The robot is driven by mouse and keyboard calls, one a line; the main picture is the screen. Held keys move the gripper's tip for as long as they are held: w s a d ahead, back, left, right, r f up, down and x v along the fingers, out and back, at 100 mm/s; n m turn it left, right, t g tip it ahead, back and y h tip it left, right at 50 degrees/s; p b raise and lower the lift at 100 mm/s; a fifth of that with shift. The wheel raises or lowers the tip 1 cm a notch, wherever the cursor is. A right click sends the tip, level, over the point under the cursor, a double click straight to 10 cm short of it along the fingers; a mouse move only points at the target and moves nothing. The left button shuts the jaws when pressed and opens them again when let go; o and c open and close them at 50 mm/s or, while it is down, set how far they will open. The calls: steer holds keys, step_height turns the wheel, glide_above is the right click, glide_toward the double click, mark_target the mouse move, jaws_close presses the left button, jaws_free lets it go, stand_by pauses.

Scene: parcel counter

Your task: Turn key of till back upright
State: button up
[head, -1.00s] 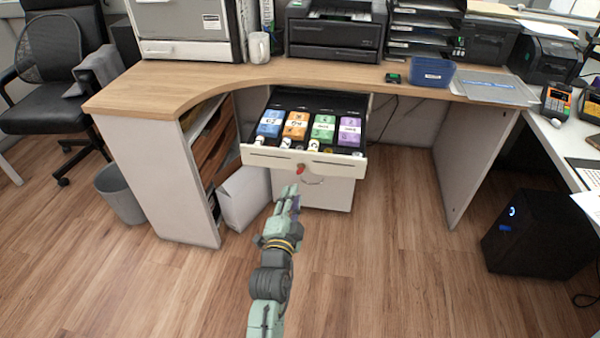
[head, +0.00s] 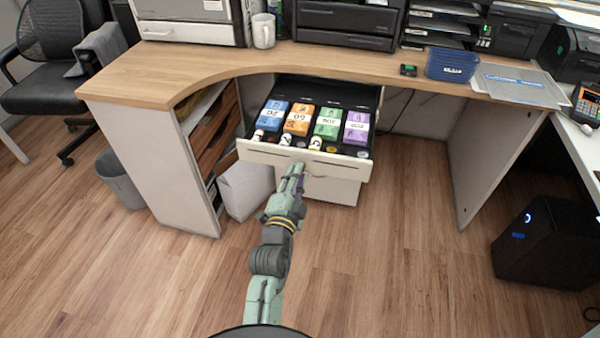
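The till (head: 335,167) is a white-fronted drawer standing open below the wooden counter. It holds bundles of coloured notes in blue, orange, green and purple, with coin rolls in front. My gripper (head: 293,172) is at the middle of the till's front face, at the end of my green and grey arm. The key is hidden behind my gripper now, so its angle does not show. The fingers are too small and overlapped to tell whether they are open or shut, or touching the key.
The wooden counter (head: 190,78) overhangs the till, with a white mug (head: 263,31) and a blue tray (head: 451,65) on it. A white box (head: 245,188) stands left of the till. A grey bin (head: 121,180) and a black computer (head: 548,240) stand on the floor. Open floor lies in front.

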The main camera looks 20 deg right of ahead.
steer(key=shift+c, duration=0.5)
jaws_close()
